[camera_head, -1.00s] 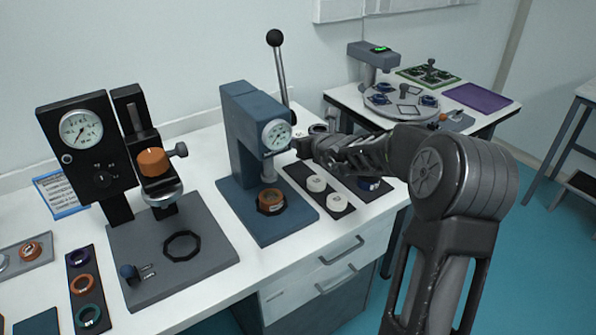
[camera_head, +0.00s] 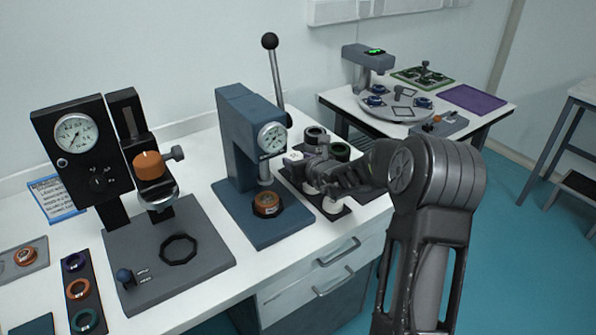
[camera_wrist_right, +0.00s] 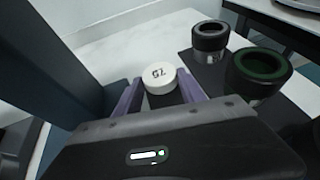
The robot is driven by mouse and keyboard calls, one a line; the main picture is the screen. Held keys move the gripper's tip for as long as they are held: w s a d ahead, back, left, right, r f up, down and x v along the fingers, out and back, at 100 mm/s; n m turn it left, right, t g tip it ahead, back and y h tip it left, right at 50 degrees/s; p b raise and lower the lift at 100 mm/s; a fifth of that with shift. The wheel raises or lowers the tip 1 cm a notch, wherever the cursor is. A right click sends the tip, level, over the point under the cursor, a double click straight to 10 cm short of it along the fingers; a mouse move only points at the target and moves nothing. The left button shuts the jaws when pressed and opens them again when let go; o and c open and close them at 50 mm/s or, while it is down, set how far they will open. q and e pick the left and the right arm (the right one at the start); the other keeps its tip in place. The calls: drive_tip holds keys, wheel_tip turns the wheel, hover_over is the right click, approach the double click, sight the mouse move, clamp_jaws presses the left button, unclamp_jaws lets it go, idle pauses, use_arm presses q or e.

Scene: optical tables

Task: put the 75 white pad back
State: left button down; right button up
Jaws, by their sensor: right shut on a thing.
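My right gripper (camera_wrist_right: 160,95) is shut on a round white pad (camera_wrist_right: 158,78), which sits between its two purple fingers. The dark number on the pad's top is too small to read surely. In the head view this white pad (camera_head: 293,157) shows at the far-left end of the dark pad rack (camera_head: 343,213), just beyond my right gripper (camera_head: 304,163). I cannot tell whether it touches the rack. Two other white pads, (camera_head: 311,187) and (camera_head: 333,204), stand in the rack's nearer part, one partly behind the gripper. My left gripper is not in view.
A blue press (camera_head: 236,140) with a lever stands left of the rack. A black cup (camera_wrist_right: 210,37) and a green-rimmed cup (camera_wrist_right: 258,70) stand right of the held pad. A black gauge stand (camera_head: 75,150) is further left. A side table with a round turntable (camera_head: 396,106) is behind.

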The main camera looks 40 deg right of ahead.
wheel_tip(320, 180, down, 4)
drive_tip(key=shift+r, duration=0.15)
